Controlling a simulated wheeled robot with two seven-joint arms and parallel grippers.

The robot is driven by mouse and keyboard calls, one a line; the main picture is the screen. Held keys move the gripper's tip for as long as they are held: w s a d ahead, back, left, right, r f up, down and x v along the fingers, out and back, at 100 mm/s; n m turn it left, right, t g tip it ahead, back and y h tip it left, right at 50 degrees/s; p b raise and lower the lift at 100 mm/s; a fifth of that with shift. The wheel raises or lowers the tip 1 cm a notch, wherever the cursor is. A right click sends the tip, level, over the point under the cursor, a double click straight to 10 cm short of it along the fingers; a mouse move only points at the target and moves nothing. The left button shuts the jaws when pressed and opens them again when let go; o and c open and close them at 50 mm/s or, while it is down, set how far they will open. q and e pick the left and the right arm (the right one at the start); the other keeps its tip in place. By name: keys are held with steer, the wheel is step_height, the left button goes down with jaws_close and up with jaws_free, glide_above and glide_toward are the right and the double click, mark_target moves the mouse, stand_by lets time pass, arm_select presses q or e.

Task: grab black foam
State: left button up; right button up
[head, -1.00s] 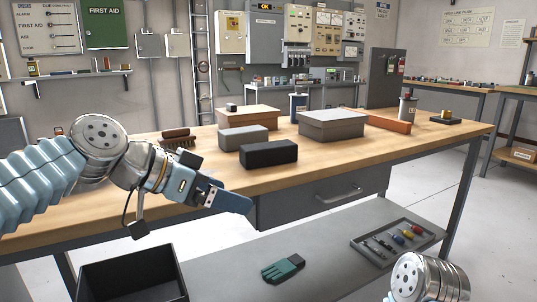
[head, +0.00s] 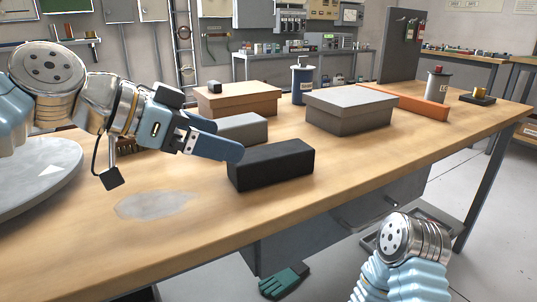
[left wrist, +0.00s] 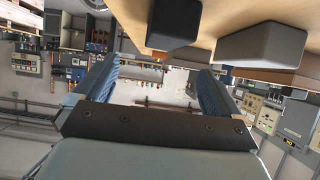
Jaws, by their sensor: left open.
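The black foam (head: 271,165) is a dark rectangular block lying near the front edge of the wooden workbench in the head view. It also shows at the top of the left wrist view (left wrist: 174,22). My left gripper (head: 228,146) is just left of the block and above the bench, with its blue fingers pointing right. In the left wrist view its two fingers (left wrist: 156,88) stand wide apart with nothing between them. My right arm shows at the lower right of the head view, but its gripper is not visible.
A grey block (head: 240,128) lies just behind the black one. A brown box (head: 238,103), a grey lidded box (head: 349,112) and an orange bar (head: 412,102) stand farther back on the workbench (head: 330,200). A green glove (head: 284,282) lies below. The bench front-left is mostly clear.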

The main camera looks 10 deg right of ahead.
mark_target(271, 150)
arm_select(q)
steer(key=x, duration=0.6)
steer(key=shift+d+f, duration=0.1)
steer(key=shift+d, duration=0.1)
steer(key=x, duration=0.5)
steer(key=shift+w+d, duration=0.2)
steer(key=shift+w, duration=0.35)
steer(key=shift+c, duration=0.5)
steer(key=c, duration=1)
